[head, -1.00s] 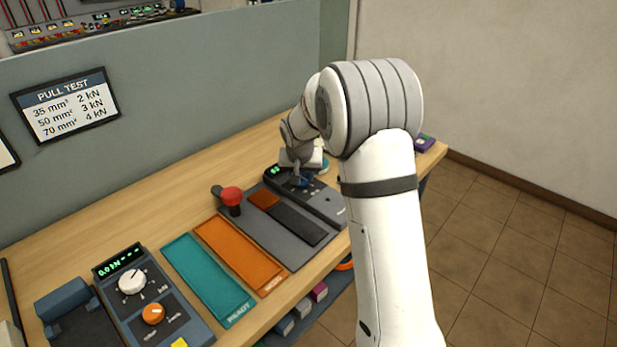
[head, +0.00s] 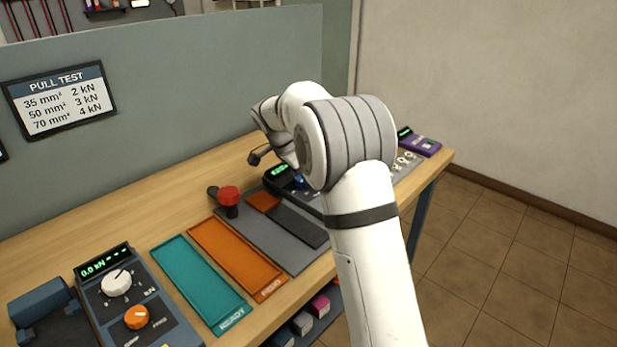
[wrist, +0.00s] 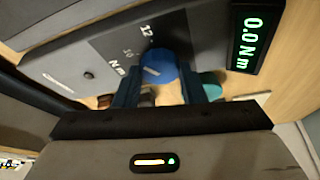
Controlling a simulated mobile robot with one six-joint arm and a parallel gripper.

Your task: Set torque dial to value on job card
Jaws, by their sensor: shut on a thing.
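The blue torque dial (wrist: 160,66) sits on the dark face of the torque tester (wrist: 100,45) in the wrist view. The two fingers of my gripper (wrist: 160,88) are shut on it from both sides. A short white line shows on the dial. The numbers 12 and 10 and "N m" are printed beside it; I cannot tell exactly where the line points. The tester's green display (wrist: 250,40) reads 0.0 N m. In the head view, the tester (head: 279,172) and a bit of the dial (head: 299,181) show, partly hidden by my arm. I see no readable job card.
A red knob (head: 229,195) stands on a grey plate left of the tester. An orange tray (head: 236,257), a teal tray (head: 200,284) and a pull tester (head: 125,290) lie further left. A PULL TEST sign (head: 60,100) hangs on the partition. A purple device (head: 420,143) is at the right end.

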